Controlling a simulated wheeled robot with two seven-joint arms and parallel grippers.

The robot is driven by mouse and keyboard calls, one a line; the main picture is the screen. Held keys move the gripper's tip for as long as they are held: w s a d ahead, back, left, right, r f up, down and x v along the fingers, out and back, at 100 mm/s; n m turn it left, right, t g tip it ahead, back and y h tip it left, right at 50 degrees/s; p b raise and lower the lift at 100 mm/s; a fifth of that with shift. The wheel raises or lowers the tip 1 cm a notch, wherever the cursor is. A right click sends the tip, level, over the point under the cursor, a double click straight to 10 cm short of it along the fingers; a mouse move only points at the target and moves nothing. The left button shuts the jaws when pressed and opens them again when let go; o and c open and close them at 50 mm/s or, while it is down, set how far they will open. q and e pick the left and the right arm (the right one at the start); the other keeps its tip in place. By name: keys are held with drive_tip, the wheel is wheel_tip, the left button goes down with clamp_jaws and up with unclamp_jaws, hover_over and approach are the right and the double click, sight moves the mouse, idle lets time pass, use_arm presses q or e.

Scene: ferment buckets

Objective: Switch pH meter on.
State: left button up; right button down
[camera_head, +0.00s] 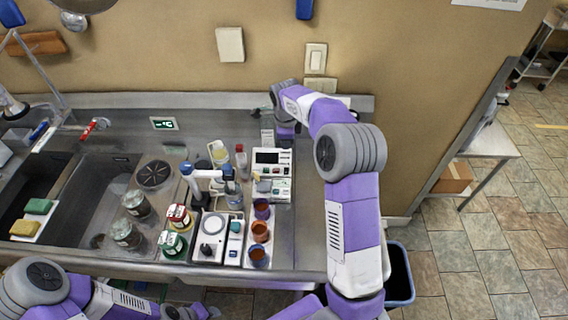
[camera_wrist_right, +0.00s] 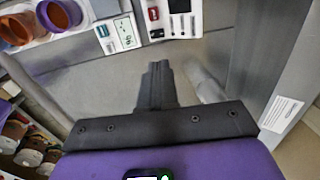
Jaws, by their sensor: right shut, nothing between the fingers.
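A white instrument with a dark display (camera_head: 270,157) stands at the right of the crowded counter area. It may be the pH meter; its label is too small to read. In the right wrist view, a white device with a red part and dark panel (camera_wrist_right: 172,18) and a small display unit (camera_wrist_right: 122,34) lie at the top edge. My right gripper (camera_wrist_right: 158,70) is shut and empty over bare steel, apart from both devices. In the head view, the right hand (camera_head: 286,128) is just behind the instrument; its fingertips are mostly hidden. My left arm shows at the bottom left; its fingers are unclear.
The steel counter (camera_head: 311,215) is clear to the right of the instruments. Orange-brown cups (camera_head: 260,231), a scale (camera_head: 211,226), jars and bottles crowd the middle. Sinks (camera_head: 105,185) lie left. A wall stands behind, and a blue bin (camera_head: 399,272) is at the right.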

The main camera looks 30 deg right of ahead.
sight(286, 168)
drive_tip(key=f, duration=0.4)
drive_tip(key=w+f, duration=0.1)
drive_tip(key=f, duration=0.4)
drive_tip(key=d+f, duration=0.1)
drive_tip(key=f, duration=0.4)
drive_tip(key=shift+w+p, duration=0.35)
drive_tip(key=shift+w, duration=0.05)
